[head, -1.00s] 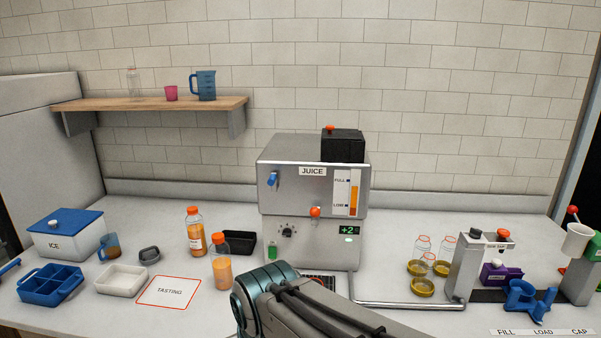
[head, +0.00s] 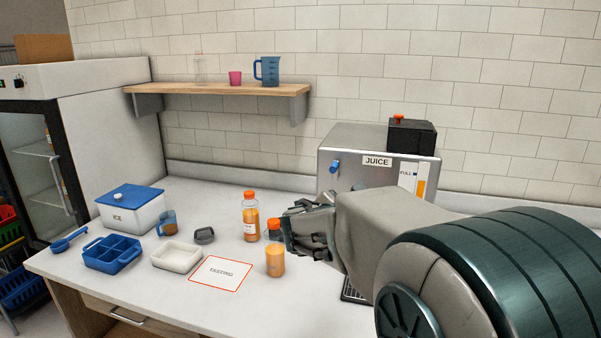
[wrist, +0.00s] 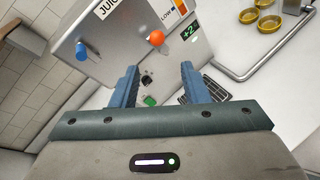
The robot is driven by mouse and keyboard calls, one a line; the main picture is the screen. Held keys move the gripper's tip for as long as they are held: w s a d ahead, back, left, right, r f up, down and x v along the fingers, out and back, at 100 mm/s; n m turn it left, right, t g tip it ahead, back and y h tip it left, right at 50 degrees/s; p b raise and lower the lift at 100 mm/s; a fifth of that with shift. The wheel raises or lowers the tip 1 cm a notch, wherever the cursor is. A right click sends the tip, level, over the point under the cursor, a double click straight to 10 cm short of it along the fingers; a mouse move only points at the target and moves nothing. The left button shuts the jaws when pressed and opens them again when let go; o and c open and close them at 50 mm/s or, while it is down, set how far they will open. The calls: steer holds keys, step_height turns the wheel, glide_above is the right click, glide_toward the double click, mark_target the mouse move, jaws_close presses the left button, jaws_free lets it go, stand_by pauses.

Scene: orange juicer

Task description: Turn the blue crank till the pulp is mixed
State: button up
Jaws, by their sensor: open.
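The steel juicer marked JUICE (head: 350,168) stands on the counter, partly hidden by my arm in the head view. A small blue part, the crank (head: 335,167), sticks out from the upper left of its front. The blue crank also shows in the wrist view (wrist: 81,51), at the upper left and ahead of my fingers. My gripper (head: 300,230) is in front of the juicer, left of centre. The pulp is not in view.
An orange knob (wrist: 156,38) is on the juicer front. Orange bottles (head: 250,218) stand close to my gripper on its left. The TASTING mat (head: 205,284), white tray (head: 170,263), blue tray (head: 98,264) and ICE box (head: 145,215) are farther left. A shelf (head: 215,90) hangs above.

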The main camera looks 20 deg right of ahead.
mark_target(334, 164)
steer(key=w+a+r+n+t+y+b, duration=0.1)
steer(key=w+a+n+t+y, duration=0.15)
steer(key=w+n+t, duration=0.65)
steer(key=w+d+n+g+p, duration=0.1)
steer(key=w+d, duration=0.1)
steer(key=w, duration=0.3)
steer(key=w+d+n+p, duration=0.1)
steer(key=w+d, duration=0.2)
steer(key=w, duration=0.1)
steer(key=w+d+g+h+p, duration=0.1)
steer(key=w+d, duration=0.1)
steer(key=w, duration=0.3)
steer(key=shift+w+d+r+n+g, duration=0.15)
steer(key=shift+w+d+n+g, duration=0.15)
steer(key=shift+n, duration=0.1)
jaws_close()
